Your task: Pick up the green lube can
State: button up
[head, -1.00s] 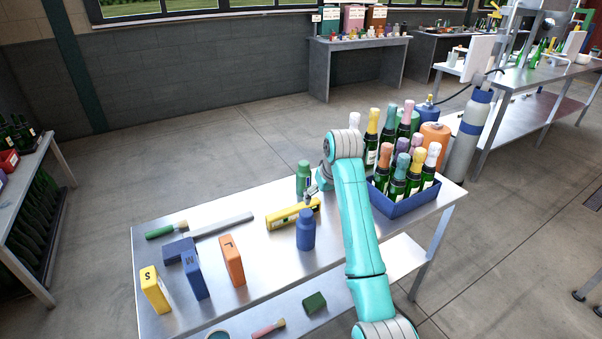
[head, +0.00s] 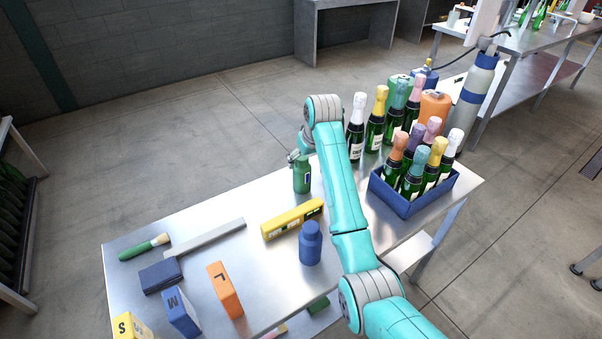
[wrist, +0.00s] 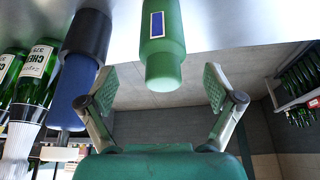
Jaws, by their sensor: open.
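The green lube can (head: 301,180) stands upright on the metal table (head: 215,265), near its far edge. In the wrist view the green can (wrist: 162,50) shows at the top centre, with a blue and white label patch on its side. My gripper (wrist: 160,95) is open, and its two fingers are spread to the left and right of the can's end. I see no contact between the fingers and the can. In the head view my gripper (head: 297,156) is at the can's top and is partly hidden by the arm.
A yellow box (head: 292,218) and a blue bottle (head: 310,245) stand in front of the can. A blue crate of foil-topped bottles (head: 402,205) is to the right, with more bottles behind.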

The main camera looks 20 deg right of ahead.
aim_at(302, 171)
jog(key=shift+s+x, duration=0.15)
jog(key=shift+x, duration=1.75)
jog(key=shift+s+x, duration=0.1)
jog(key=shift+x, duration=1.8)
jog(key=shift+a, duration=0.15)
jog(key=c, duration=1.6)
